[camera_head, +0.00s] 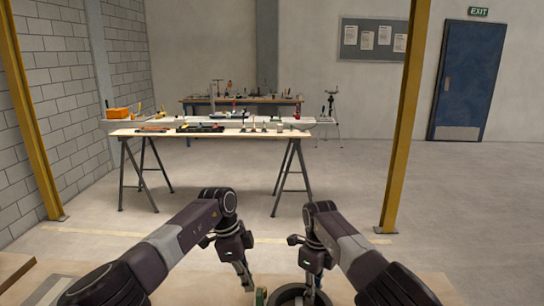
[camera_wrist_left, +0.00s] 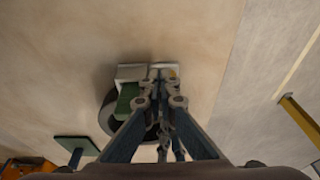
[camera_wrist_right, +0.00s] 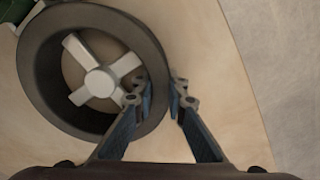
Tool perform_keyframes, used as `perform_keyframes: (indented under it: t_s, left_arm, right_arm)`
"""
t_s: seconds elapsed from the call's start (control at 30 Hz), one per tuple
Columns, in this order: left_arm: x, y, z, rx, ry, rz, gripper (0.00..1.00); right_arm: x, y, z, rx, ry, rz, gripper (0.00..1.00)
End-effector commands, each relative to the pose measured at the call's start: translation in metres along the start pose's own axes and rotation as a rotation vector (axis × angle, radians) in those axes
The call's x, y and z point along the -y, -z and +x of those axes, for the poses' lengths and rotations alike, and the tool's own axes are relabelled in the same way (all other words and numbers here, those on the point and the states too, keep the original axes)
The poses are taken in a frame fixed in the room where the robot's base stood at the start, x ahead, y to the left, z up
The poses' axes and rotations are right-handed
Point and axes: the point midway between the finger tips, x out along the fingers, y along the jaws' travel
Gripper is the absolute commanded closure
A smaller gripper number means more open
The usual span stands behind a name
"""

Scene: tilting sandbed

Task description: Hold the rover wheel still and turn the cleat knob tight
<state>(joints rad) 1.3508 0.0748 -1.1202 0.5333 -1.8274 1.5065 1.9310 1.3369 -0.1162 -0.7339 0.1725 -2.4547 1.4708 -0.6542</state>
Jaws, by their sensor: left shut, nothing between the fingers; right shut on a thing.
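The rover wheel (camera_wrist_right: 47,67) is a dark ring with a pale spoked hub (camera_wrist_right: 99,82) in the right wrist view. In the head view the wheel (camera_head: 289,293) is cut off at the bottom edge. My right gripper (camera_wrist_right: 160,86) is shut on the wheel's rim at its right side. My left gripper (camera_wrist_left: 160,82) is shut and empty, in front of a pale block (camera_wrist_left: 131,72) and a green part (camera_wrist_left: 127,98) beside the wheel (camera_wrist_left: 106,116). The fingers hide part of these; I cannot make out the cleat knob or tell whether the left fingers touch anything.
A wooden bench (camera_head: 215,286) lies under both grippers. A green plate (camera_wrist_left: 76,146) and an orange item (camera_wrist_left: 28,168) show at lower left in the left wrist view. A trestle table (camera_head: 205,134) with tools stands further off.

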Motion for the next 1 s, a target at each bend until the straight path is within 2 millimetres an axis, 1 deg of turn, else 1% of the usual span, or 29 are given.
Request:
perform_keyframes:
  t_s: [0.1, 0.23, 0.6, 1.0]
  left_arm:
    - [-0.001, -0.003, 0.009, 0.0, -0.002, -0.001, 1.0]
    - [0.0, -0.004, 0.014, 0.0, 0.0, 0.0, 1.0]
    - [0.0, -0.004, 0.015, 0.0, 0.0, 0.001, 1.0]
    - [0.002, 0.001, 0.016, -0.001, 0.0, 0.001, 1.0]
  right_arm:
    - [0.0, -0.001, -0.001, 0.002, 0.001, 0.0, 1.0]
    - [0.0, -0.001, -0.001, 0.002, 0.001, 0.0, 1.0]
    - [0.0, 0.0, 0.0, 0.001, 0.001, 0.0, 1.0]
    - [0.0, -0.001, 0.0, 0.001, 0.001, 0.0, 1.0]
